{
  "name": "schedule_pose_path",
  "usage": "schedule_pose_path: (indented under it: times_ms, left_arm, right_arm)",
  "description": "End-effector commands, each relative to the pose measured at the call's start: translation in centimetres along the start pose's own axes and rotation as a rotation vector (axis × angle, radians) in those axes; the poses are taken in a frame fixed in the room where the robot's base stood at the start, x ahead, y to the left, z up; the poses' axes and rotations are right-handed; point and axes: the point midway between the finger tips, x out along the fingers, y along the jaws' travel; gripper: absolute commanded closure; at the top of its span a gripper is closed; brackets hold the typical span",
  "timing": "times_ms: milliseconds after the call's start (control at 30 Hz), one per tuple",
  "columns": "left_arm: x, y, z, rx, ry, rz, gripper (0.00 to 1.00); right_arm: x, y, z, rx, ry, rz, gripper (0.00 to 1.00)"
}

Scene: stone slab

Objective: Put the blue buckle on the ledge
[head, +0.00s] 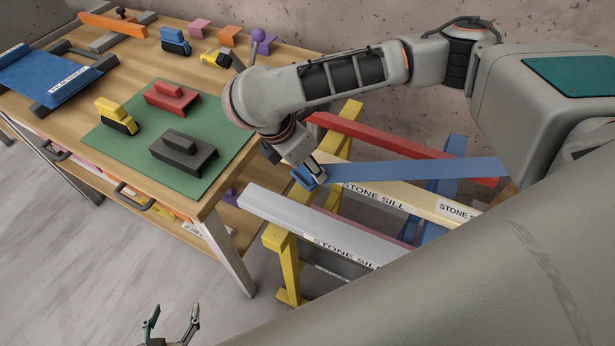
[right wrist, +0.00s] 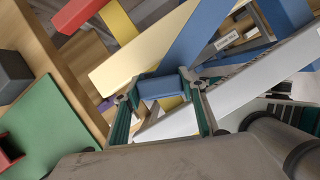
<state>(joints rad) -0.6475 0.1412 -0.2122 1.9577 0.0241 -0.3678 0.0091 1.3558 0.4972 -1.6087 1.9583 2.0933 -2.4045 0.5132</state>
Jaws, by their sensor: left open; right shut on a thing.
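I cannot tell which surface is the ledge. My left gripper (head: 171,326) is open and empty at the bottom of the head view.
The wooden table (head: 215,180) holds a green mat (head: 130,153) with yellow, red and black pieces. A blue sheet (head: 45,80) and other coloured pieces lie farther back. A red beam (head: 400,148) and yellow trestle legs (head: 283,262) crowd the right gripper. Floor at lower left is clear.

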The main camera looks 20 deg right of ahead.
Motion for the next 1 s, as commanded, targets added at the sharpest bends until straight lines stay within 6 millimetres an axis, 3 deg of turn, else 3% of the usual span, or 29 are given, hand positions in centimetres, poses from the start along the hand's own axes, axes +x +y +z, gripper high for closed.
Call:
schedule_pose_path:
  times_ms: [300,733,767,800,1000]
  left_arm:
    - [0.7,0.3,1.4,-0.003,-0.005,0.002,0.42]
    - [0.6,0.3,1.1,-0.004,-0.003,0.002,0.42]
    - [0.6,0.3,1.1,-0.004,-0.003,0.002,0.42]
    - [0.6,0.3,1.1,-0.004,-0.003,0.002,0.42]
    - [0.6,0.3,1.2,-0.004,-0.004,0.002,0.42]
  right_arm:
    - [3.5,-0.1,-1.5,-0.002,0.001,-0.002,0.81]
    - [3.8,0.0,-1.6,-0.001,-0.001,0.001,0.81]
    - [3.8,0.0,-1.6,-0.001,-0.001,0.001,0.56]
    - [3.8,0.0,-1.6,-0.001,-0.001,0.001,0.52]
    - [3.9,0.0,-1.6,-0.001,0.0,0.001,0.52]
